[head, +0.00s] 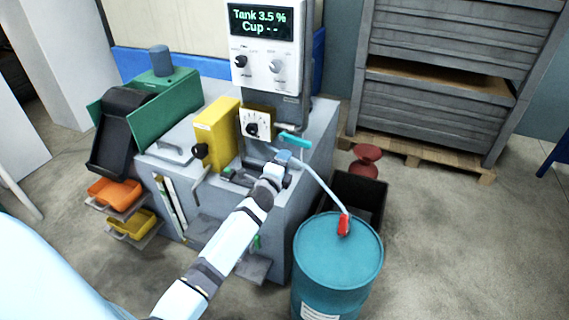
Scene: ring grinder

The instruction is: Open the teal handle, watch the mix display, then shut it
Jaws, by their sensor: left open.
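The mix display (261,20) on top of the machine reads "Tank 3.5 %" and "Cup - -" in green. My left arm reaches up from the bottom. My left gripper (286,161) is open just below the teal handle, apart from it as far as I can see. The wrist hides much of the gripper, and its fingers are small here. My right gripper is out of view.
A pale hose runs past my gripper to a red nozzle (344,224) on the teal drum (337,262). A dark bin (374,191) stands behind the drum. A yellow box (216,132) stands left of the dial. Floor at the right is clear.

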